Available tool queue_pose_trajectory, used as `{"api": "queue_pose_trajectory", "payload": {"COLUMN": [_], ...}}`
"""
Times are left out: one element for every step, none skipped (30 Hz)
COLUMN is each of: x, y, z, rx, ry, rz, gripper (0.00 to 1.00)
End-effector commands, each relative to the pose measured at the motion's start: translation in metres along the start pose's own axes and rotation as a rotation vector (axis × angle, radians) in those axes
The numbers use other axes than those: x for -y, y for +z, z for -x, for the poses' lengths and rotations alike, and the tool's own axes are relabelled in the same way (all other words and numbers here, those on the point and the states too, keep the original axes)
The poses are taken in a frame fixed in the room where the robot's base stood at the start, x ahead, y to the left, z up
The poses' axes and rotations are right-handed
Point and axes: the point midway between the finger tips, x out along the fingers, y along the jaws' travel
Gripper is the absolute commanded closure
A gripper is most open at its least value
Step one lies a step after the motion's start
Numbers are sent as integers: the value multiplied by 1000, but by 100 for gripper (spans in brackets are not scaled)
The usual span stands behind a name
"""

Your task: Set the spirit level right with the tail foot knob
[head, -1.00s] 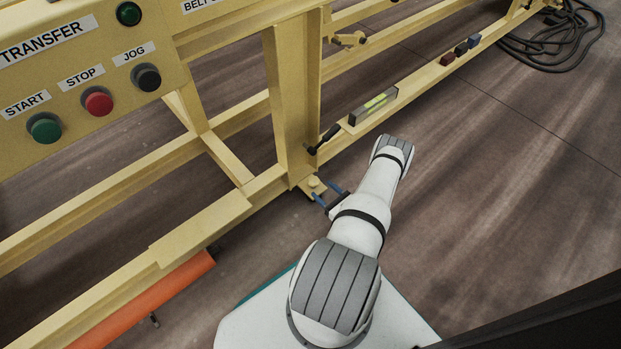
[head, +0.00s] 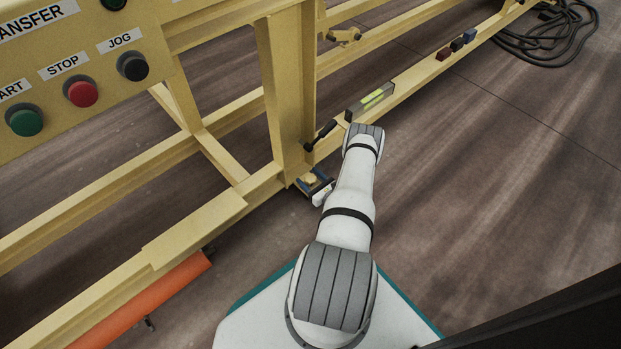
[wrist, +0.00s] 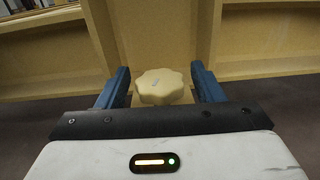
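The tail foot knob (wrist: 160,87) is a pale yellow, lobed knob at the foot of the frame's upright. In the wrist view it sits between the two blue fingers of my gripper (wrist: 160,90), with a gap on each side. My gripper is open around the knob, not closed on it. In the head view my gripper (head: 314,181) is at the base of the upright, and the knob (head: 310,179) shows small between its fingers. The spirit level (head: 370,102), grey with a yellow-green vial, lies on the lower rail. Its bubble is too small to read.
A black-handled lever (head: 321,134) sticks out by the upright, close to my arm. Small red and blue blocks (head: 457,44) sit farther along the rail. A control panel (head: 60,120) with buttons is at upper left. A cable coil (head: 550,40) lies on open floor.

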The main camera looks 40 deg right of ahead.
Motion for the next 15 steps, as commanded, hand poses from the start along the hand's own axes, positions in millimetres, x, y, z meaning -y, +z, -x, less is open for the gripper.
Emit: {"api": "queue_pose_trajectory", "payload": {"x": [0, 0, 0, 0, 0, 0, 0, 0, -1, -1, -1, -1, -1, -1, -1], "y": [0, 0, 0, 0, 0, 0, 0, 0, 0, 0, 0, 0, 0, 0, 0], "z": [0, 0, 0, 0, 0, 0, 0, 0, 0, 0, 0, 0, 0, 0, 0], "rx": [0, 0, 0, 0, 0, 0, 0, 0, 0, 0, 0, 0, 0, 0, 0], "ry": [0, 1, 1, 1, 1, 1, 1, 1, 2, 2, 2, 2, 2, 2, 2], "rz": [0, 0, 0, 0, 0, 0, 0, 0, 0, 0, 0, 0, 0, 0, 0], "gripper": [43, 45, 49, 51, 53, 57, 59, 62, 65, 67, 70, 73, 76, 78, 81]}}
